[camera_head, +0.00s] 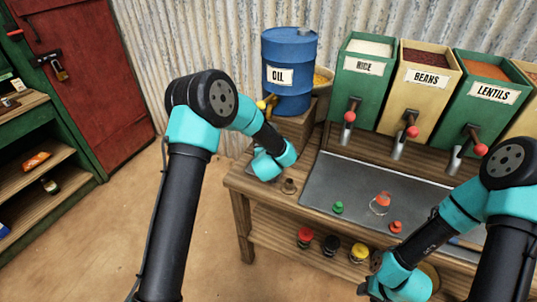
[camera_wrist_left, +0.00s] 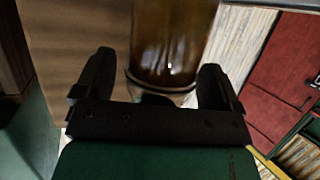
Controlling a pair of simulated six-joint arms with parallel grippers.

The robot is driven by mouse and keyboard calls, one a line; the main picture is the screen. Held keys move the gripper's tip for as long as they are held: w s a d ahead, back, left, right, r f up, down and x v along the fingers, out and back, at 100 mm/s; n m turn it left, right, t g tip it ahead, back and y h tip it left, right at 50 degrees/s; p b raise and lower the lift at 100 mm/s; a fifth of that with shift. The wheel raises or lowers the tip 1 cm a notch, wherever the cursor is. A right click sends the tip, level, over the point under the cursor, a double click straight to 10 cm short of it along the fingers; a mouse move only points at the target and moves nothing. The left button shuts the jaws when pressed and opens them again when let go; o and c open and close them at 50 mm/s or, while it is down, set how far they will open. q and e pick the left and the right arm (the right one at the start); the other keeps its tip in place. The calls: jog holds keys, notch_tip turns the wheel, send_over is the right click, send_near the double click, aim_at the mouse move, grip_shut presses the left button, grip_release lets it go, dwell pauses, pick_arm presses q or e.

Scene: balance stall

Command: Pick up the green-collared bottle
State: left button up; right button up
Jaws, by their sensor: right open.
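A brown glass bottle (camera_wrist_left: 172,35) shows large in the left wrist view, cut off by the top edge. A dark band rings it low down, with a dark greenish part just below; I cannot tell if this is the green collar. My left gripper (camera_wrist_left: 156,62) has its fingers spread on either side of the bottle, with a gap showing at the left finger. In the head view my left wrist hides those fingers and the bottle. My right gripper (camera_head: 369,276) is open and empty in front of the bench, at the lower right.
The wooden bench (camera_head: 242,183) bears a grey mat (camera_head: 325,180) with a green stopper (camera_head: 338,207), a red stopper (camera_head: 396,227) and a clear red-topped item (camera_head: 380,203). A small brown piece (camera_head: 289,186) stands left of the mat. A blue oil drum (camera_head: 290,55) and several grain bins (camera_head: 362,85) stand behind.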

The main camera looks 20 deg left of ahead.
pick_arm(q)
jog(key=c, duration=1.2)
jog(key=shift+o, duration=0.2)
jog(key=shift+r, duration=0.1)
jog(key=shift+r, duration=0.1)
jog(key=shift+r, duration=1.6)
jog(key=s+d, duration=0.2)
jog(key=s, duration=0.5)
jog(key=s+d+r, duration=0.1)
jog(key=s+d, duration=0.1)
jog(key=s, duration=0.6)
jog(key=shift+s+d+r, duration=0.2)
jog(key=shift+r, duration=0.05)
